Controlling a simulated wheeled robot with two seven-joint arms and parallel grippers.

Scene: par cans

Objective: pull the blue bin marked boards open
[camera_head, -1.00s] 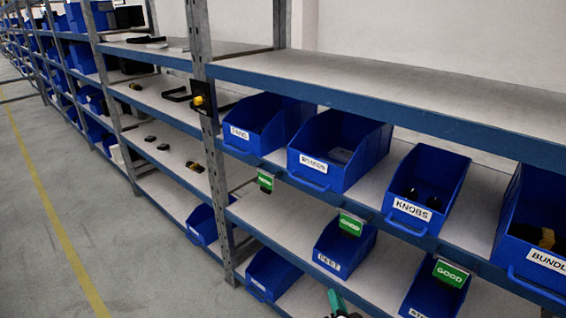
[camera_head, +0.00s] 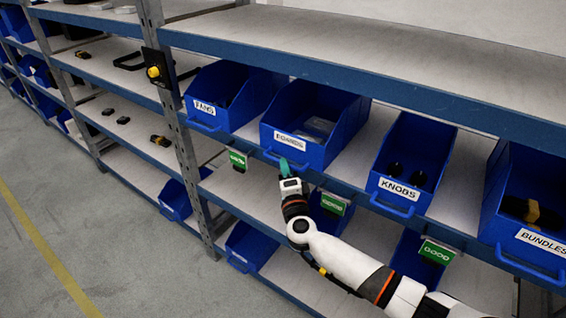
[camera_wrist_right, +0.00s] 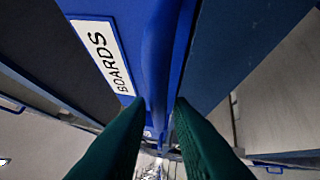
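The blue bin marked BOARDS (camera_head: 268,130) sits on the upper bin shelf, with flat grey pieces inside and a blue handle bar (camera_head: 291,163) low on its front. My right gripper (camera_head: 285,168) is at this handle. In the right wrist view its two green fingers (camera_wrist_right: 160,102) are apart, one on each side of the blue handle (camera_wrist_right: 158,60); whether they touch it is unclear. The BOARDS label (camera_wrist_right: 105,56) is left of the fingers. The bin appears in line with its neighbours on the shelf. My left gripper is not in view.
Green tags (camera_head: 238,160) hang from the shelf edge. More bins sit below; an upright post (camera_head: 165,110) stands left.

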